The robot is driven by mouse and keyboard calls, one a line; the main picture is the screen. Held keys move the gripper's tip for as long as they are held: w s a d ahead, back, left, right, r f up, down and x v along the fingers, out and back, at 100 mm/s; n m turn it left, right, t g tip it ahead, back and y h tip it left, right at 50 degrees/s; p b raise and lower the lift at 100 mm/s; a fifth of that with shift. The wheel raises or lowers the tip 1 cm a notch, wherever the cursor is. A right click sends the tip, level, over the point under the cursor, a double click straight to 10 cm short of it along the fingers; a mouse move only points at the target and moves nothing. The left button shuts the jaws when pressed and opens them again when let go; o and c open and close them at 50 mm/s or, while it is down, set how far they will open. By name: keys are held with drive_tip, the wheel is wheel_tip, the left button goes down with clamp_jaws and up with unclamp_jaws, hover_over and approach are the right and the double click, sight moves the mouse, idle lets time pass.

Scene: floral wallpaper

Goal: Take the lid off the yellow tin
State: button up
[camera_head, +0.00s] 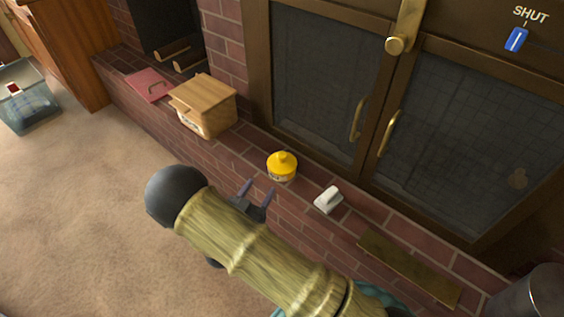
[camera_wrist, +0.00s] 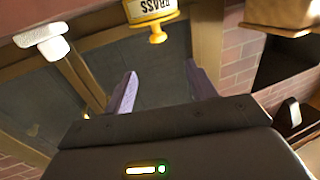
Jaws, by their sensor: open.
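The yellow tin (camera_head: 282,170) stands upright on the brick hearth ledge in front of the glass doors. Its yellow lid has a round knob on top and sits on the tin.
On the ledge, a wooden box (camera_head: 205,103) stands left of the tin and a white-handled object (camera_head: 328,200) right of it. A brass-coloured strip (camera_head: 408,268) lies farther right. The glass doors (camera_head: 325,90) rise behind. Carpet (camera_head: 90,210) lies open at left.

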sight(280, 159)
drive_tip(key=b+x, duration=0.4)
drive_tip(key=x, duration=0.6)
drive_tip(key=shift+d+f, duration=0.1)
drive_tip(key=shift+f, duration=0.05)
drive_tip(key=shift+w+d, duration=0.1)
drive_tip(key=shift+w, duration=0.3)
drive_tip(key=shift+w+d+b, duration=0.3)
drive_tip(key=shift+w+b, duration=0.15)
drive_tip(key=shift+b, duration=0.15)
drive_tip(key=b+x, duration=0.2)
drive_tip(key=x, duration=0.1)
drive_tip(key=shift+w+d+f, duration=0.1)
drive_tip(key=shift+f, duration=0.05)
drive_tip(key=shift+w+d, duration=0.15)
drive_tip(key=shift+w, duration=0.3)
drive_tip(key=shift+c, duration=0.5)
